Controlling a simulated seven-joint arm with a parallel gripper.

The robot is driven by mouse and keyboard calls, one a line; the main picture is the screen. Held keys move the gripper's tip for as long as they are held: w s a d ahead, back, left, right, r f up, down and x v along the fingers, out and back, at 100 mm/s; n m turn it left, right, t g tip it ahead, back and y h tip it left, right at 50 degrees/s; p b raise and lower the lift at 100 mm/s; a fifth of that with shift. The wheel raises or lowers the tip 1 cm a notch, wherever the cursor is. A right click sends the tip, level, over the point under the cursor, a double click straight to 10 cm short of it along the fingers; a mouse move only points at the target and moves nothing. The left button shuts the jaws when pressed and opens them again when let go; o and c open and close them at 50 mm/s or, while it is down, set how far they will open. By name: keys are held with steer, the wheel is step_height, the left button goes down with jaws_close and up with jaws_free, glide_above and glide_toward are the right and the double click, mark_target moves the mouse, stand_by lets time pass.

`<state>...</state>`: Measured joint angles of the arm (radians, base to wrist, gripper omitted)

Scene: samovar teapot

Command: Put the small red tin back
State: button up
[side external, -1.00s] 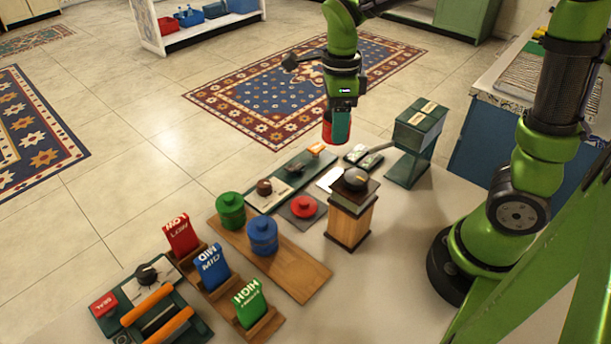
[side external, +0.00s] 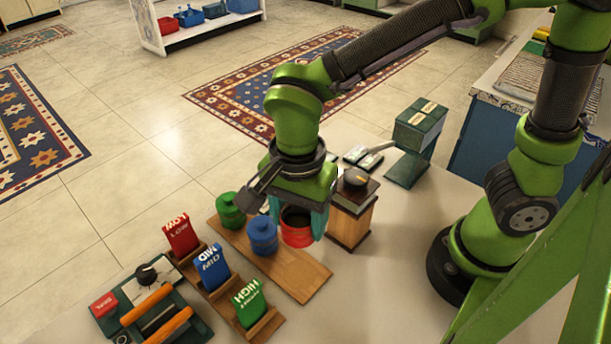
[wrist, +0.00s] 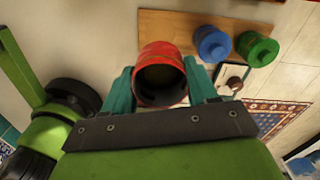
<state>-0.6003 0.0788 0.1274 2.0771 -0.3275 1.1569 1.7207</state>
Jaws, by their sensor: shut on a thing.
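The small red tin (side external: 297,238) is held between the teal fingers of my gripper (side external: 298,218). The tin is without a lid and its dark inside shows; in the wrist view the tin (wrist: 160,62) sits between both fingers. In the side view it appears over or just beside the back right part of the wooden board (side external: 300,284); whether it touches is unclear. The blue tin (side external: 262,236) and green tin (side external: 231,210) stand on the board, to its left. The red lid is hidden behind my gripper.
A wooden box with a dark top and knob (side external: 355,180) stands close right of my gripper. The board's front right end is bare.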

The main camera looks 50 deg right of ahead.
step_height(320, 180, down, 12)
steer(key=shift+f, duration=0.1)
stand_by(0.5)
steer(key=shift+f, duration=0.15)
steer(key=o, duration=1.2)
steer(key=shift+c, duration=0.2)
step_height(320, 180, up, 12)
steer(key=shift+w, duration=0.1)
steer(key=d+r+n+t+y, duration=0.1)
steer(key=d+r+n+t, duration=0.2)
steer(key=d, duration=0.6)
steer(key=s+d+r+n+t+y, duration=0.1)
steer(key=d+r+n+t, duration=0.3)
steer(key=d+r+n, duration=0.3)
steer(key=shift+d+r+n, duration=0.25)
steer(key=shift+d+n, duration=0.25)
steer(key=shift+d, duration=0.65)
